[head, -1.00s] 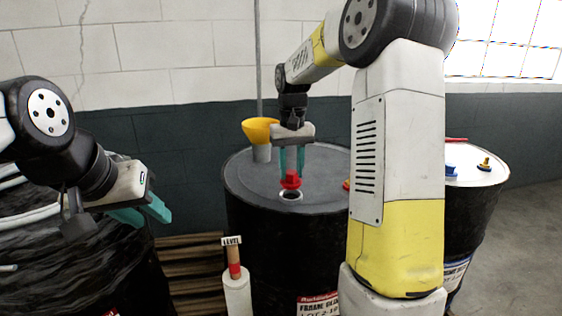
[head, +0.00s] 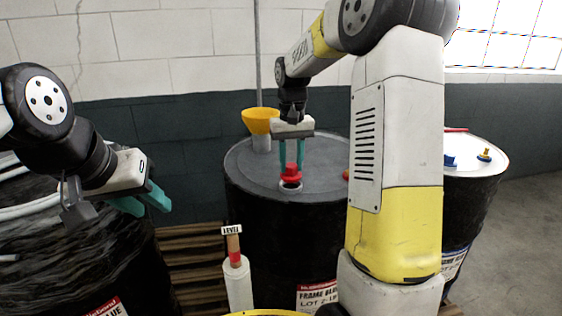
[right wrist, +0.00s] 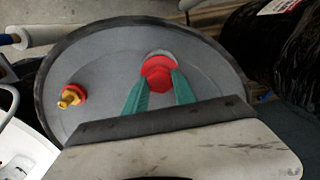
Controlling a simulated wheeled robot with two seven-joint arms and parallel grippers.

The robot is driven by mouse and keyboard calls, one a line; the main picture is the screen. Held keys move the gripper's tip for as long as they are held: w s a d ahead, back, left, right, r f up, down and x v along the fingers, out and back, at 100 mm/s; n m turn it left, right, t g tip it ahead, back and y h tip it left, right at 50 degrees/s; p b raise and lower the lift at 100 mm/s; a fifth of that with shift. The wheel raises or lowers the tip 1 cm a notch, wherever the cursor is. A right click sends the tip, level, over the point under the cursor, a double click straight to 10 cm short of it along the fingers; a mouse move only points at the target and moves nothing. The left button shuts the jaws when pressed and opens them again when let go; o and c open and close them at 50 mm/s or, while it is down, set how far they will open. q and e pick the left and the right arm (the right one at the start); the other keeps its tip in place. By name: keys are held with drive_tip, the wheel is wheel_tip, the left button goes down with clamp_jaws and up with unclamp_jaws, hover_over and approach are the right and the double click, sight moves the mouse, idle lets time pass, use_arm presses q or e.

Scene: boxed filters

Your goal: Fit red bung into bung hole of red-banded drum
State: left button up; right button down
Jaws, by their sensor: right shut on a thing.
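My right gripper (head: 291,162) is shut on the red bung (head: 291,172), upright at the pale-rimmed bung hole (head: 291,187) of the middle dark drum (head: 250,172). In the right wrist view, the bung (right wrist: 158,75) sits between the teal fingertips and covers most of the hole, with part of the pale rim (right wrist: 158,53) showing beyond it. I cannot tell whether the bung touches or has entered the hole. No red band is clear on the drum's side; a brass fitting with a red ring (right wrist: 73,95) is on its lid. My left gripper (head: 142,202) is open and empty at the left.
A yellow funnel (head: 261,121) stands at the lid's back. A white post with a small sign (head: 237,280) stands before the drum. A white-topped drum (head: 475,170) with a blue bung is at right, a black-wrapped drum (head: 95,255) at left. My right arm hides part of the lid.

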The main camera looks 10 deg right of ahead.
sight(291, 165)
drive_tip(key=shift+f, duration=1.35)
idle(0.5)
drive_tip(key=c, duration=0.9)
unclamp_jaws()
drive_tip(key=shift+c, duration=0.2)
wheel_tip(291, 165, up, 7)
drive_tip(key=shift+f, duration=0.1)
drive_tip(key=shift+r, duration=0.45)
